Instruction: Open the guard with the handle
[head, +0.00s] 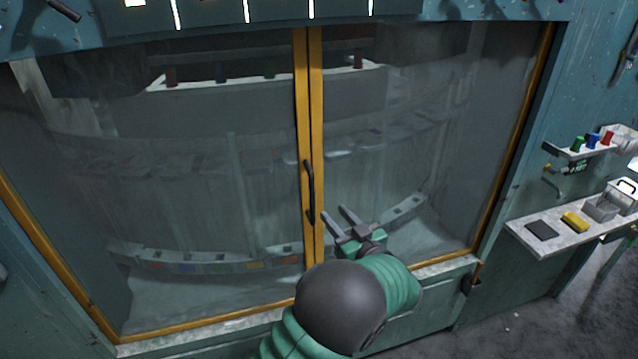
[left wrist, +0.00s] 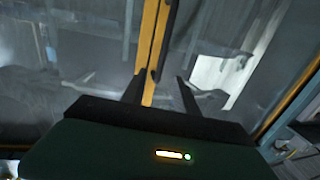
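The guard is a pair of large glass panels in yellow frames (head: 300,85) that meet at a middle seam; it looks closed. A black vertical bar handle (head: 310,192) is on the middle frame. My left gripper (head: 334,211) is open and empty, just right of the handle's lower end, with its fingers pointing up and toward the guard. In the left wrist view its two dark fingers (left wrist: 161,90) are spread, with the yellow frame (left wrist: 150,45) between and beyond them. I cannot tell whether a finger touches the handle. My right gripper is out of view.
A side shelf (head: 560,238) at the right holds a dark pad (head: 541,231), a yellow block (head: 575,222) and grey bins. A smaller shelf (head: 580,153) above holds green, blue and red items. Floor shows at the lower right.

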